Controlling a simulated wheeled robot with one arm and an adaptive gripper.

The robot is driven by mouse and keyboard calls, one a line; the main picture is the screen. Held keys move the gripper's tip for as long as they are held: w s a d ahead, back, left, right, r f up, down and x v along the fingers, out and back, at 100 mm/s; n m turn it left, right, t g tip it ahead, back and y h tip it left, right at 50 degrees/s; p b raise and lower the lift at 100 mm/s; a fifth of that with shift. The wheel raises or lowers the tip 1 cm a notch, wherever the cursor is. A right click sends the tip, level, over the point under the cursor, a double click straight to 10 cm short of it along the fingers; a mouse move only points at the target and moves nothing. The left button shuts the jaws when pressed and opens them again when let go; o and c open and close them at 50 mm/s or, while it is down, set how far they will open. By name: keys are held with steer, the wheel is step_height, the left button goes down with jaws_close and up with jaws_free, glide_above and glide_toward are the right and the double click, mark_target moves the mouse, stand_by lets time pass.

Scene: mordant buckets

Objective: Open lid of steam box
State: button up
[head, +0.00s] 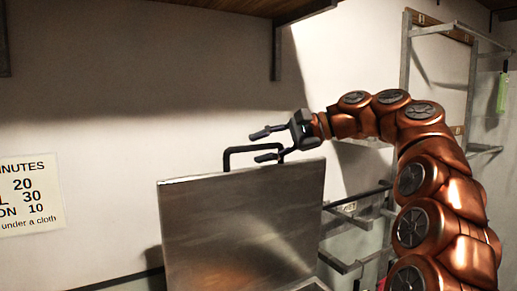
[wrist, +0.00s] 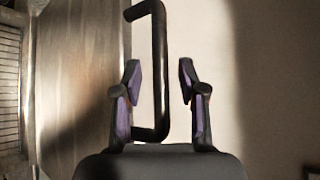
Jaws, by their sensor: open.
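The steam box lid (head: 243,220) is a broad grey metal panel that stands raised, close to upright, in the head view. Its flat face also fills the left of the wrist view (wrist: 80,75). A black bar handle (head: 229,157) rises from its top edge. My gripper (head: 264,145) is open at the handle's right part. In the wrist view the handle (wrist: 160,65) passes between the open fingers (wrist: 162,95) as pictured, nearer the left one. I cannot tell whether a finger touches it. The box body is mostly out of the head view.
A white wall stands behind the lid, with a paper sign (head: 30,197) at left. A metal shelf rack (head: 407,65) stands at right, with low rails (head: 345,218) beside the lid. A slatted surface (wrist: 9,90) shows at the wrist view's left edge.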

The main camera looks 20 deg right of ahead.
steer(key=shift+v, duration=3.05)
